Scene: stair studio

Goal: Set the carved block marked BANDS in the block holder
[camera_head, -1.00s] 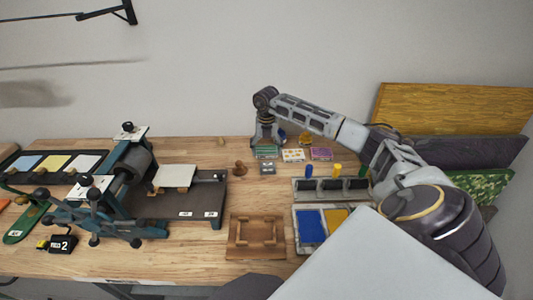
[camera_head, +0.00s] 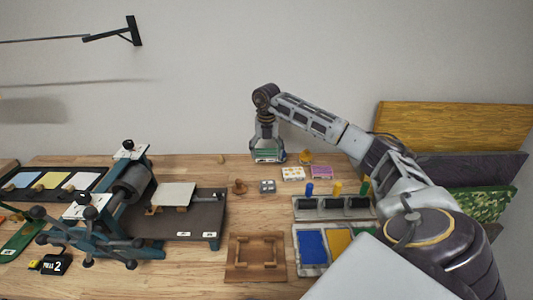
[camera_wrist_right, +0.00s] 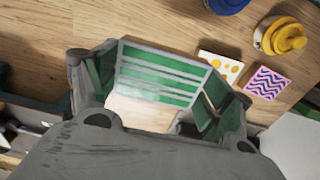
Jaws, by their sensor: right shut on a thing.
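The carved block marked BANDS is green with pale stripes (camera_wrist_right: 158,78). In the head view the block (camera_head: 268,156) shows below my right gripper (camera_head: 268,147), near the table's back edge. The gripper is shut on it, with a finger on each side in the wrist view, and it hangs above the table. The block holder (camera_head: 234,261) is a brown wooden frame at the front middle of the table. It looks empty and lies well in front of the gripper. My left gripper is not in view.
A yellow-dotted block (camera_head: 293,174), a pink wavy block (camera_head: 321,172) and a grey block (camera_head: 267,186) lie near the gripper. A press (camera_head: 130,195) stands at left. Ink pads (camera_head: 312,246) lie right of the holder. Bare wood shows behind the holder.

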